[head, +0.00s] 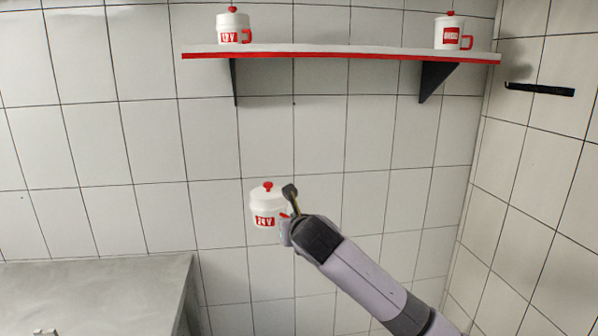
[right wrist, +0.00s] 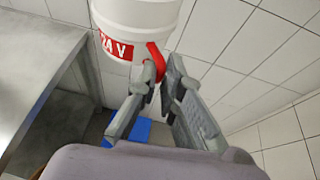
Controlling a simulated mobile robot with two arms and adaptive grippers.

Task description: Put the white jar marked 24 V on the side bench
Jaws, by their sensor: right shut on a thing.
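The white jar (head: 265,206) has a red knob on its lid, a red label and a red handle. Its label reads 24 V in the right wrist view (right wrist: 115,47). My right gripper (head: 289,212) is shut on the jar's red handle (right wrist: 154,58) and holds the jar upright in the air, in front of the tiled wall. The side bench (head: 110,285) is a grey metal top at the lower left, apart from the jar and lower in the head view. It also shows at the left of the right wrist view (right wrist: 30,70). My left gripper cannot be made out.
A red-edged wall shelf (head: 340,51) holds a white jar (head: 232,22) at its left and another (head: 448,32) at its right. A dark bar (head: 540,89) is on the right wall. The visible bench top is mostly clear. Something blue (right wrist: 133,128) lies below the gripper.

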